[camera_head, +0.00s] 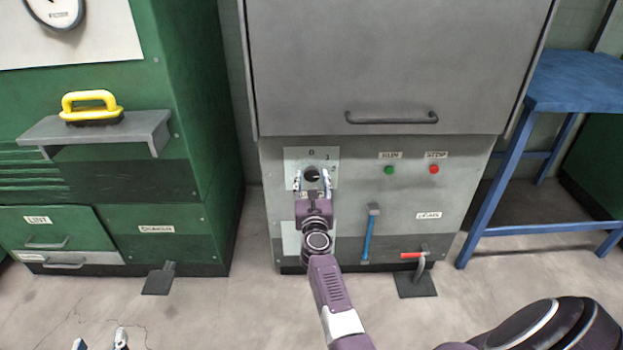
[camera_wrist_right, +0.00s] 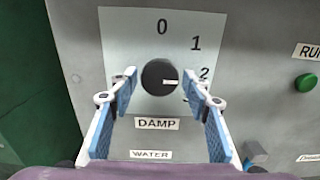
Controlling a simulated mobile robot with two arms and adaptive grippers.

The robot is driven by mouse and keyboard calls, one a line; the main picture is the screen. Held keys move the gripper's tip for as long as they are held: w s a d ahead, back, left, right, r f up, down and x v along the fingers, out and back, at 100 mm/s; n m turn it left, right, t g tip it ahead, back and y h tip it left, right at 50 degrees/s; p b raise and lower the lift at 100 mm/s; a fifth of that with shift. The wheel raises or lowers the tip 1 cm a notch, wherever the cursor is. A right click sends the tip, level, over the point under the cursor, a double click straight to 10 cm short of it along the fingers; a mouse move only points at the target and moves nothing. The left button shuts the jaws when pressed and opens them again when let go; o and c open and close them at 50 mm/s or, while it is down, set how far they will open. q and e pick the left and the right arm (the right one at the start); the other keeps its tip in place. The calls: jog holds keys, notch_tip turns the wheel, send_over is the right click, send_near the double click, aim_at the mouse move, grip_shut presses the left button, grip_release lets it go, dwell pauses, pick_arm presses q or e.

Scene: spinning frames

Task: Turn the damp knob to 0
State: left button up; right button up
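The damp knob (camera_wrist_right: 160,77) is a round black dial on a white plate (camera_wrist_right: 120,30) marked 0, 1, 2 and a partly hidden mark below. Its white pointer faces right, a little below the 2; the 0 is at the top. A DAMP label (camera_wrist_right: 157,124) is under it. In the head view the knob (camera_head: 312,173) is on the grey machine's front. My right gripper (camera_head: 312,178) is open, its fingertips on either side of the knob with gaps visible; it also shows in the wrist view (camera_wrist_right: 160,78). My left gripper (camera_head: 100,343) is open and empty at the lower left.
Right of the knob are a green RUN button (camera_head: 389,170) and a red STOP button (camera_head: 434,169). A green cabinet (camera_head: 190,120) stands left, a blue table (camera_head: 575,80) right.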

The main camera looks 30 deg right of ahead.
jog(key=c, duration=0.8)
